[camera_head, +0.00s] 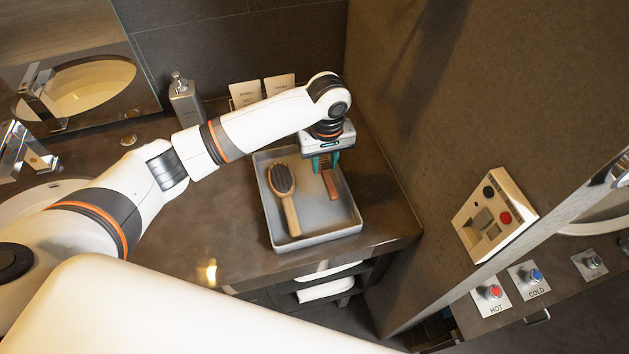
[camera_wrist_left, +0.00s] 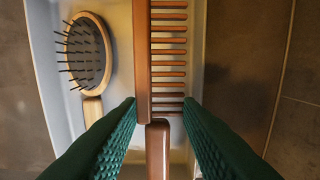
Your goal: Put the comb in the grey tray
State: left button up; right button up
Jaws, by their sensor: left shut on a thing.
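The brown wooden comb (camera_wrist_left: 143,62) runs lengthwise between my left gripper's green fingers in the left wrist view, teeth to the right. Its reddish-brown handle (camera_head: 331,184) shows below the gripper in the head view. My left gripper (camera_head: 326,162) is shut on the comb, over the right part of the grey tray (camera_head: 318,240). The comb is within the tray's outline; whether it touches the tray floor I cannot tell. The gripper hides part of the comb in the head view. My right gripper is not in view.
A wooden hairbrush (camera_head: 284,190) lies in the left part of the tray; its bristles show in the left wrist view (camera_wrist_left: 86,50). A soap dispenser (camera_head: 184,100) and cards (camera_head: 262,91) stand behind. A wall (camera_head: 400,130) rises close on the right.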

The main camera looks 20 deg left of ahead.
aim_at(323, 167)
pick_arm(q)
notch_tip(323, 167, down, 3)
jog(key=shift+a, duration=0.1)
jog(key=shift+f+p, duration=0.45)
jog(key=shift+f, duration=1.8)
jog(key=shift+f, duration=0.1)
jog(key=o, duration=0.9)
jog(key=shift+o, duration=0.2)
jog(key=r+b, duration=0.2)
jog(key=r, duration=1)
jog(key=shift+s+r, duration=0.15)
jog(key=shift+s, duration=0.05)
